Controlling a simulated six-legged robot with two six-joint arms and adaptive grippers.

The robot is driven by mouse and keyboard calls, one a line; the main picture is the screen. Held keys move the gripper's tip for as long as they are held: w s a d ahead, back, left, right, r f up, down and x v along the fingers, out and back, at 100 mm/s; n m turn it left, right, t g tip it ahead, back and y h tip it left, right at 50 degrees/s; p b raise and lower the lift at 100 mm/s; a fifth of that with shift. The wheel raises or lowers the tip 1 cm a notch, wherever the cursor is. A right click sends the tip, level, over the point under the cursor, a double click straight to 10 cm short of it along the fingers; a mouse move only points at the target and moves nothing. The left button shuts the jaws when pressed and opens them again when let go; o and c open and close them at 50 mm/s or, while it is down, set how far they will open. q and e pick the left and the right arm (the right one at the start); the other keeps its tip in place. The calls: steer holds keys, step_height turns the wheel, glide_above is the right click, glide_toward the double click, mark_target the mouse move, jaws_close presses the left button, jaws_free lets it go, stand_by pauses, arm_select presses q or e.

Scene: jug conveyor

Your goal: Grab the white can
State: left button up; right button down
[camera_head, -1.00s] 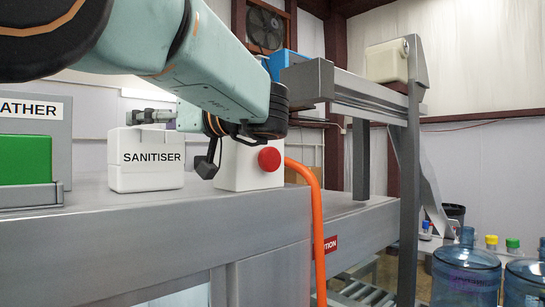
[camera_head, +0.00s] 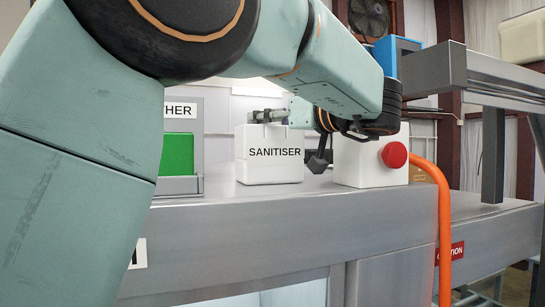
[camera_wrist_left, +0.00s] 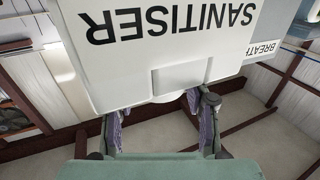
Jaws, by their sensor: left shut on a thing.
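The white can (camera_head: 272,172), a boxy container marked SANITISER, stands upright on the grey metal counter (camera_head: 330,190). It also shows upside down at the top of the left wrist view (camera_wrist_left: 215,65). My left gripper (camera_head: 268,117) is at the top of the can, shut on its upper part. In the left wrist view its two fingers (camera_wrist_left: 155,108) lie on either side of the can's top end. The exact contact is partly hidden. My left arm covers much of the upper left of the head view. My right gripper is not in view.
A white box with a red button (camera_head: 395,155) stands just right of the can, an orange hose (camera_head: 443,230) beside it. A grey holder with a green item (camera_head: 177,155) is to the left. A metal frame (camera_head: 492,150) rises at right.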

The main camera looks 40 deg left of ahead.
arm_select(q)
steer(key=shift+d, duration=0.1)
jaws_close()
steer(key=shift+r, duration=0.1)
